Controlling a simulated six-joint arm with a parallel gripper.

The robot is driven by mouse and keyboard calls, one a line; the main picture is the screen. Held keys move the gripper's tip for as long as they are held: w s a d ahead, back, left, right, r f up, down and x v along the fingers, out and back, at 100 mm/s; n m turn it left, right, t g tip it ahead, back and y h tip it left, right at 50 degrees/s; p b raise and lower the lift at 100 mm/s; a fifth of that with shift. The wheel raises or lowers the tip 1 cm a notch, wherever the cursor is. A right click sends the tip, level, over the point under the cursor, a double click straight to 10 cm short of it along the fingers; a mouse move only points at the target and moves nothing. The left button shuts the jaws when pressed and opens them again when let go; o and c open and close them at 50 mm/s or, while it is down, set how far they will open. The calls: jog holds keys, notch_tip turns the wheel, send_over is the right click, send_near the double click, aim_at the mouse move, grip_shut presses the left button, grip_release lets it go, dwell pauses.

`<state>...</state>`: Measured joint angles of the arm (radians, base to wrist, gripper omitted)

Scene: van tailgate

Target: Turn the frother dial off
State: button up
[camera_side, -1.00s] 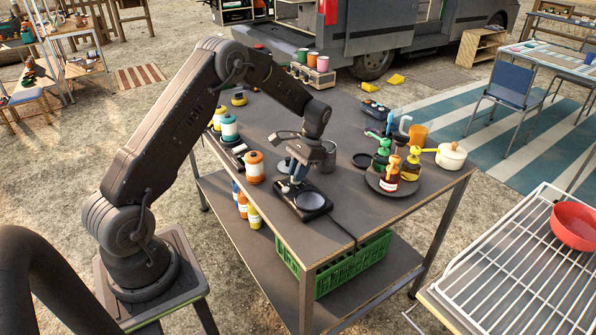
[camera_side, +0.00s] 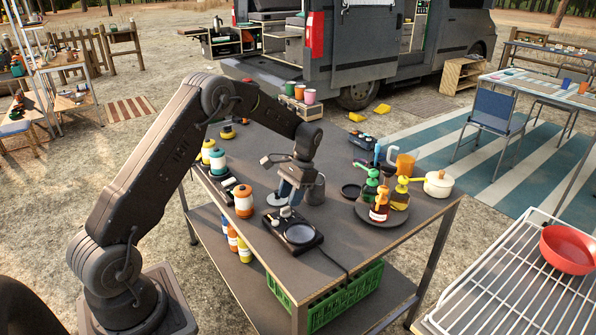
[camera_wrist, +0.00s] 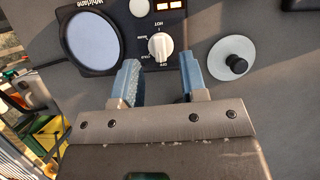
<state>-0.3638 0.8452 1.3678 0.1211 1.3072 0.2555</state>
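The frother base (camera_side: 293,232) is a black slab with a round grey plate (camera_wrist: 92,42), on the table below my gripper. Its white dial (camera_wrist: 158,46) shows in the wrist view, with small printed labels around it. The dial's ridge runs roughly up and down in that view, but I cannot tell surely which label it points to. My gripper (camera_wrist: 158,78) is open, with its two blue fingers apart and nothing between them. In the wrist view the dial lies just beyond the fingertips, between their lines. In the side view my gripper (camera_side: 287,198) is over the frother's back part.
A grey disc with a black knob (camera_wrist: 233,62) lies to the dial's right. A dark metal cup (camera_side: 315,188) stands close beside my gripper. An orange-and-white jar (camera_side: 243,201) stands to the left. A round tray (camera_side: 381,219) of bottles stands to the right.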

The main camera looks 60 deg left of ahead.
jog(key=v, duration=1)
jog(key=shift+r, duration=0.4)
jog(key=shift+w+r, duration=0.1)
jog(key=s+d+r+t, duration=0.5)
jog(key=s+d+r, duration=0.55)
jog(key=r, duration=0.25)
jog(key=s+d+f+t, duration=0.1)
jog(key=s+d, duration=0.3)
jog(key=s, duration=0.5)
jog(key=s+d+f+t, duration=0.1)
jog(key=s+d+t, duration=0.3)
jog(key=s, duration=0.4)
jog(key=shift+s+d+m, duration=0.25)
jog(key=shift+s+m, duration=0.05)
jog(key=shift+s, duration=0.1)
